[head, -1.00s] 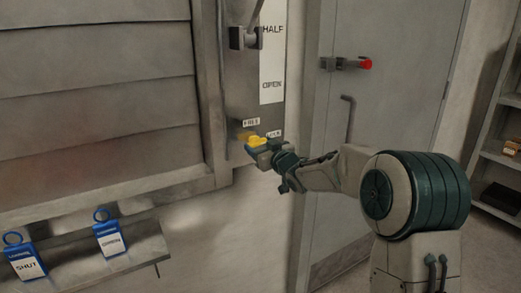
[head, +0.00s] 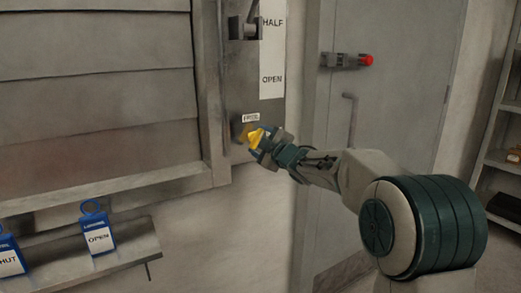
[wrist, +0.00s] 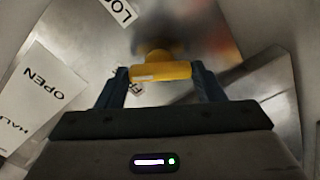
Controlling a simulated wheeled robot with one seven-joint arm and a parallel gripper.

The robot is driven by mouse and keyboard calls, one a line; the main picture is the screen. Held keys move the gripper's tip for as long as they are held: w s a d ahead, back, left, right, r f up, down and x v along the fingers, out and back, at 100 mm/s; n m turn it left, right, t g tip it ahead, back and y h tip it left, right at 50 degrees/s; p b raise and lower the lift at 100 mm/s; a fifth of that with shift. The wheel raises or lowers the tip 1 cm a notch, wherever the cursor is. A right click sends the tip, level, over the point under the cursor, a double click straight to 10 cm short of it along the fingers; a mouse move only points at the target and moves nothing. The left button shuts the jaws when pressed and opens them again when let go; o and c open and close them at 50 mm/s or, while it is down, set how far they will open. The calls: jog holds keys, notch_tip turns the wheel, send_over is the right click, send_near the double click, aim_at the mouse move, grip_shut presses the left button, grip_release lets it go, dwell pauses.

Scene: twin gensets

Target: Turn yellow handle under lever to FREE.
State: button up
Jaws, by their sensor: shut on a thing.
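The yellow handle (head: 255,138) sits low on the grey panel, under the lever (head: 243,27). My gripper (head: 261,142) is shut on the handle. In the wrist view the yellow handle (wrist: 161,71) lies crosswise between the two fingers of my gripper (wrist: 161,88). A white label (wrist: 118,10) starting with LO shows at the top of the wrist view. Another small label beside the handle is partly hidden by a finger.
A white strip marked HALF and OPEN (head: 271,55) runs beside the lever. Blue tags (head: 97,232) stand on a shelf (head: 130,250) at lower left. A grey door (head: 400,100) with a red-ended latch (head: 352,60) is to the right, shelving (head: 500,130) beyond.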

jog(key=n+b, duration=0.3)
jog(key=n, duration=0.3)
jog(key=shift+f, duration=0.15)
jog(key=shift+n+b, duration=0.3)
jog(key=o, duration=1)
jog(key=shift+s+d, duration=0.1)
jog(key=shift+s, duration=0.1)
jog(key=p+v, duration=0.1)
jog(key=v, duration=1.2)
jog(key=shift+s+d, duration=0.15)
jog(key=shift+s, duration=0.05)
